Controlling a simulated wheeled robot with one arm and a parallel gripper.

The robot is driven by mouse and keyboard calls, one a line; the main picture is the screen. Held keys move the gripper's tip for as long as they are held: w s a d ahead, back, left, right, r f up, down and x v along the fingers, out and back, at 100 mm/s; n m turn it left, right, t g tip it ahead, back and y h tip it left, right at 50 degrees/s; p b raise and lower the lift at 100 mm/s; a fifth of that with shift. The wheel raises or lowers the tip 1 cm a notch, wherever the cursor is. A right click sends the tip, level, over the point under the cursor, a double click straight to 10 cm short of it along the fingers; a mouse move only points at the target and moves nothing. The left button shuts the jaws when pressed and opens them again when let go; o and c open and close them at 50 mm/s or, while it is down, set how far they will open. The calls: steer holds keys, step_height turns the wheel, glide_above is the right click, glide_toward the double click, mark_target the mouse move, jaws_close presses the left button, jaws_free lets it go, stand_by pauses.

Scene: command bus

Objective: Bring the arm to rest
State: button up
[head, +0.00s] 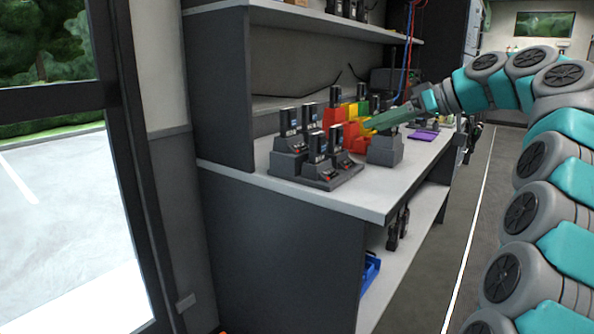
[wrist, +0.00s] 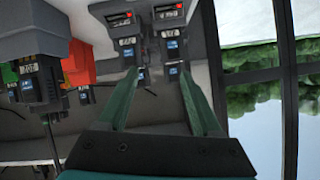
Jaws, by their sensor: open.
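My arm (head: 548,150) is teal and grey and arches in from the right of the head view, reaching left over the counter. My gripper (head: 372,124) is above the counter, close to the radios and chargers. In the wrist view its two green fingers (wrist: 160,98) are spread apart, with nothing held between them. Beyond the fingertips, radios in a charger (wrist: 128,42) show upside down. From the head view I cannot tell whether the fingers touch anything.
Radios in a dark multi-slot charger (head: 318,175) stand on the light counter (head: 385,195). Red, yellow and green holders (head: 352,130) are behind. A purple item (head: 422,136) lies farther along. A blue bin (head: 370,270) is on the lower shelf. The aisle floor (head: 440,260) is clear.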

steer(key=s+a+f+m+g+h, duration=0.25)
steer(key=s+a+f, duration=0.35)
steer(key=s+f, duration=0.35)
steer(key=s+a+f+m+g+h, duration=0.25)
steer(key=s+a+f, duration=0.35)
steer(key=s+f, duration=0.35)
steer(key=s+d+f+m+g+h, duration=0.1)
steer(key=s+d+f, duration=0.2)
steer(key=s+f, duration=0.3)
steer(key=s+d+f+m+g+h, duration=0.1)
steer(key=s+f, duration=0.4)
steer(key=s, duration=0.7)
steer(key=s+d+f+m+g+h, duration=0.1)
steer(key=s+d+f+h, duration=0.2)
steer(key=s+f, duration=0.3)
steer(key=s+d, duration=0.1)
steer(key=s, duration=0.2)
steer(key=shift+d+f+g+p, duration=0.35)
steer(key=shift+d+g, duration=0.05)
